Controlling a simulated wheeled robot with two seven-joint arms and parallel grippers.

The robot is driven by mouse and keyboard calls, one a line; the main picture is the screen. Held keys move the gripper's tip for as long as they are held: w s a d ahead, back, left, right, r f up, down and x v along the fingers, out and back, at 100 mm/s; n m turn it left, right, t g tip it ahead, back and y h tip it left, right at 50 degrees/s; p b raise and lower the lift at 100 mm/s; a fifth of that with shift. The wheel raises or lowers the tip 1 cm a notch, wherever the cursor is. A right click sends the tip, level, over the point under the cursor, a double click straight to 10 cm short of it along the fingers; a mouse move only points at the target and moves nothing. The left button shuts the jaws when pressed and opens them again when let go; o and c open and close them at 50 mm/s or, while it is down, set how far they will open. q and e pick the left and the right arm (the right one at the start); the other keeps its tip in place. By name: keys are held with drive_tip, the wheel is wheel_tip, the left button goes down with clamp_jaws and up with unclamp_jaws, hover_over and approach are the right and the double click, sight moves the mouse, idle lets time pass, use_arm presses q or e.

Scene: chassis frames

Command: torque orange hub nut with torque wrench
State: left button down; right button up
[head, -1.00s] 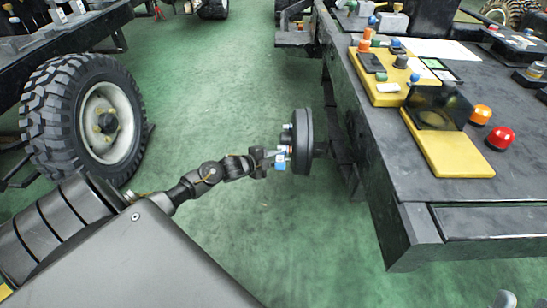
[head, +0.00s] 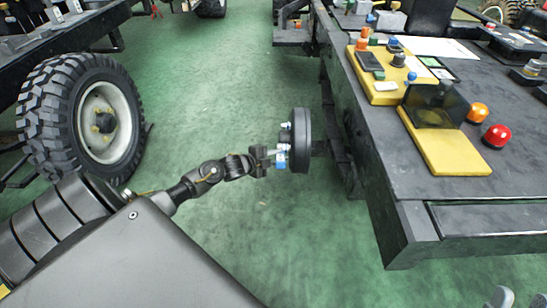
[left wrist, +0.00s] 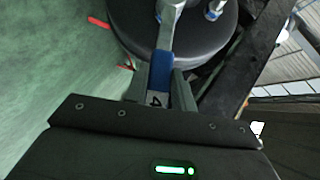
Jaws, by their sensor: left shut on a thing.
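The dark round hub (head: 302,140) sticks out from the side of the black chassis, its studded face toward my left arm. My left gripper (head: 270,158) is at that face, shut on the torque wrench (head: 281,160), which has a blue section. In the left wrist view the wrench (left wrist: 160,70) lies between the two fingers (left wrist: 159,88), its grey shaft running up to the hub (left wrist: 205,42). A stud with a blue collar (left wrist: 214,12) shows beside it. I cannot make out the orange nut; the far end of the wrench is cut off.
A black worktop (head: 450,200) on the right carries yellow trays (head: 445,150), orange and red domes (head: 497,136) and small parts. A treaded wheel (head: 82,120) stands at left. The green floor (head: 215,90) between is clear.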

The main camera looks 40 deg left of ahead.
use_arm(q)
drive_tip(key=shift+w+d+r, duration=0.15)
drive_tip(key=shift+w, duration=0.05)
idle(0.6)
drive_tip(key=shift+s+d+f+m+t+b, duration=0.15)
drive_tip(key=shift+f+m+t+b, duration=0.15)
drive_tip(key=shift+f+b, duration=0.35)
drive_tip(key=shift+s+d+f+m+t+b, duration=0.1)
drive_tip(key=shift+s+f+m+t+b, duration=0.25)
drive_tip(key=shift+b, duration=0.65)
drive_tip(key=shift+d+f+m+t+b, duration=0.15)
drive_tip(key=shift+f+t+b, duration=0.2)
drive_tip(key=shift+f+b, duration=0.35)
drive_tip(key=shift+r, duration=0.2)
drive_tip(key=shift+f, duration=0.1)
drive_tip(key=f+b, duration=0.1)
drive_tip(key=b, duration=0.2)
drive_tip(key=shift+s+d+f+m+t, duration=0.1)
drive_tip(key=shift+m+t, duration=0.3)
